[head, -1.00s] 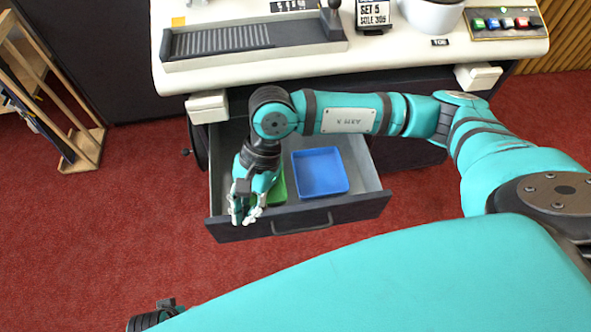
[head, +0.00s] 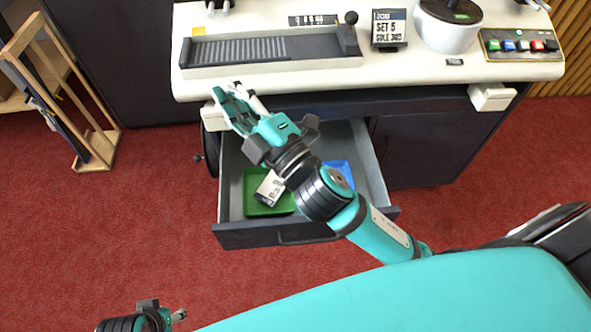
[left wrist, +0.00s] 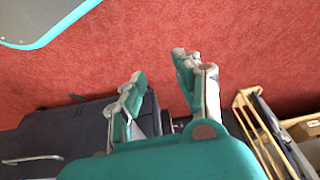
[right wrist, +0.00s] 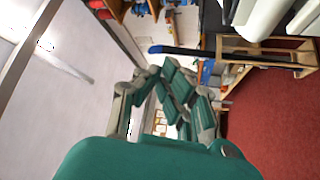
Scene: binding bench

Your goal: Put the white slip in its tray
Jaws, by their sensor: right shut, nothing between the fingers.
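A white slip with dark print (head: 270,187) lies in the green tray (head: 262,209), inside the open drawer; my right arm's wrist covers part of that area. A blue tray (head: 342,171) sits beside it on the right, mostly hidden behind my arm. My right gripper (head: 232,96) is shut and empty, over the drawer's back left and the bench's front edge, away from the slip; its closed fingers also show in the right wrist view (right wrist: 165,78). My left gripper (head: 180,315) is low at the bottom left; the left wrist view shows its fingers (left wrist: 160,75) apart with nothing between them.
The open drawer (head: 285,237) juts out below the bench top (head: 345,76). On the bench stand a slotted dark device (head: 262,48), a job sign (head: 389,29), a white pot (head: 446,33) and a button panel (head: 520,44). A wooden rack (head: 95,150) stands at left on red carpet.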

